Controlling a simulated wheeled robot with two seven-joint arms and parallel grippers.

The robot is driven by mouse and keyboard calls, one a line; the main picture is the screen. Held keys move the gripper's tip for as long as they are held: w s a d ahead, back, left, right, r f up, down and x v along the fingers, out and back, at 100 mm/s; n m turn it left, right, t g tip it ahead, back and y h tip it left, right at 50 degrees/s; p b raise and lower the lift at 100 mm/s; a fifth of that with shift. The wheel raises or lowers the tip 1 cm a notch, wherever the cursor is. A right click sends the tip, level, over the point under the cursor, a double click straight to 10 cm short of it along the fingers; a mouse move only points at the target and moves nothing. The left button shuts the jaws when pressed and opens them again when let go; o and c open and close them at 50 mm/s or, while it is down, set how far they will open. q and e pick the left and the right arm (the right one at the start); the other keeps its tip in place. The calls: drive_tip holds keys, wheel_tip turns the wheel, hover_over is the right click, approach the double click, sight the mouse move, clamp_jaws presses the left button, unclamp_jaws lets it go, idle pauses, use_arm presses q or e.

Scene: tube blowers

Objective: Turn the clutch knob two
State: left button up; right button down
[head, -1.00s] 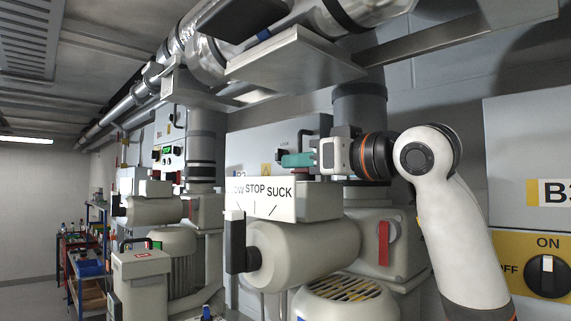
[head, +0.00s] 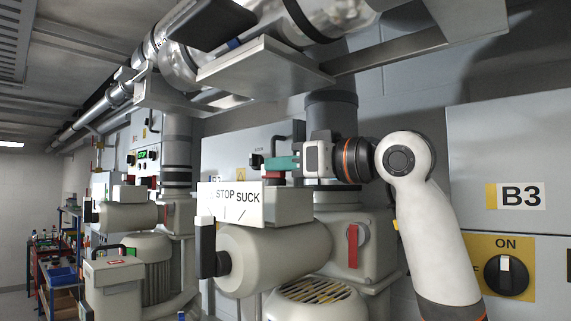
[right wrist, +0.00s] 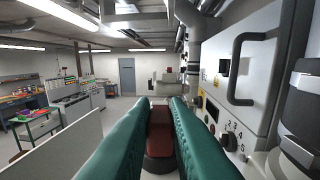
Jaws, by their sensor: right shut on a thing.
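My right gripper (head: 282,163) has teal fingers and reaches in from the right above the near blower. It is shut on a dark red knob (right wrist: 160,125), which stands between the fingers in the right wrist view above a dark round base. In the head view a bit of this red knob (head: 274,178) shows below the fingers, behind the sign plate (head: 230,205) reading STOP and SUCK. The fingers hide much of it, and no label on it is readable. My left gripper is not in view.
A black lever handle (head: 205,247) and a red lever (head: 352,246) sit on the near blower (head: 275,255). A grey B3 cabinet (head: 510,150) with a black ON knob (head: 506,275) stands at right. A metal duct support (head: 265,75) hangs above my gripper.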

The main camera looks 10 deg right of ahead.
drive_tip(key=n+g+y, duration=0.1)
drive_tip(key=g, duration=0.1)
drive_tip(key=n+g+y, duration=0.3)
drive_tip(key=shift+w+d+n+g+y, duration=0.15)
drive_tip(key=shift+w+n+g+y, duration=0.15)
drive_tip(key=shift+w+g, duration=0.1)
drive_tip(key=shift+w+f+n+g+y, duration=0.15)
drive_tip(key=shift+n+g+y, duration=0.55)
drive_tip(key=shift+n+g, duration=0.95)
drive_tip(key=shift+g, duration=0.45)
drive_tip(key=shift+f+g, duration=0.15)
drive_tip(key=shift+g, duration=0.15)
drive_tip(key=c, duration=1.5)
unclamp_jaws()
drive_tip(key=shift+o, duration=0.5)
drive_tip(key=shift+w+a, duration=0.1)
drive_tip(key=shift+a, duration=0.3)
drive_tip(key=shift+d+r, duration=0.2)
drive_tip(key=shift+d, duration=0.15)
